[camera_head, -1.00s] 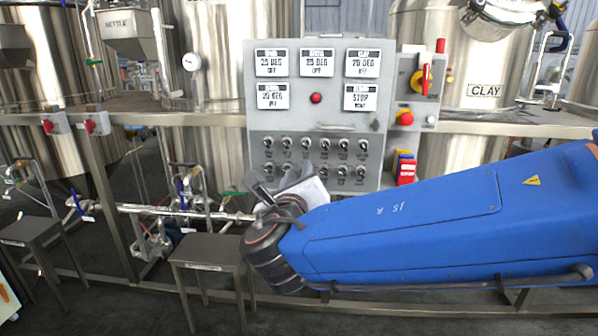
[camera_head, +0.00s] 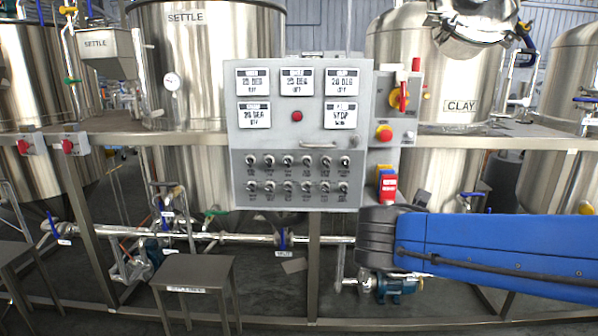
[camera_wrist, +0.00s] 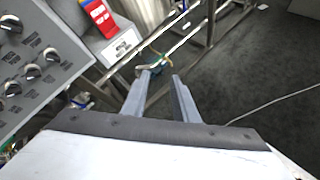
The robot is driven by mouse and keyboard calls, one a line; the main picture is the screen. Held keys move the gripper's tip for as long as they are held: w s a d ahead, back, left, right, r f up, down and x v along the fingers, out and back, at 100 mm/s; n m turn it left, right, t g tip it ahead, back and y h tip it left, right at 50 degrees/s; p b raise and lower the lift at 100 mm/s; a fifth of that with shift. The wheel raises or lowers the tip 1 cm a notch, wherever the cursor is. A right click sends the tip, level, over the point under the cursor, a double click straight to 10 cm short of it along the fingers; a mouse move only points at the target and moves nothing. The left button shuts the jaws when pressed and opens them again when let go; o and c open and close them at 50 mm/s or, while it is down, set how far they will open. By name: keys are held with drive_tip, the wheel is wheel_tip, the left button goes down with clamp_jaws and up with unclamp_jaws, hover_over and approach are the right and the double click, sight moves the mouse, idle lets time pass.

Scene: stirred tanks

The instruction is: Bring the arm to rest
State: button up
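My gripper (camera_wrist: 161,82) shows in the wrist view with its two grey fingers apart and nothing between them. It points past the right side of the control panel towards pipework and dark floor. In the head view my blue arm reaches in from the right, below the tank marked CLAY, and ends in a dark joint just right of the panel's lower corner. The gripper itself is hidden there. The control panel (camera_head: 298,220) stands in the middle, with several displays, a red button and rows of knobs; its knobs also show at the left of the wrist view (camera_wrist: 34,72).
A switch box (camera_head: 397,100) with a red-yellow rotary switch and emergency button adjoins the panel; red and yellow tags (camera_head: 387,184) hang below. A steel frame, pipes and a blue pump (camera_head: 396,289) lie near my arm. A small stool (camera_head: 193,273) stands left. Dark floor is open at the wrist view's right.

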drive_tip(key=s+d+f+m+g+y, duration=0.2)
drive_tip(key=s+f+m, duration=0.3)
drive_tip(key=s+m, duration=0.4)
drive_tip(key=s+d+f+m+g+y, duration=0.2)
drive_tip(key=s+m, duration=0.7)
drive_tip(key=m, duration=0.6)
wheel_tip(320, 180, down, 3)
drive_tip(key=shift+d+f+g+y, duration=0.1)
drive_tip(key=shift+d+g+y, duration=0.4)
drive_tip(key=shift+y, duration=0.6)
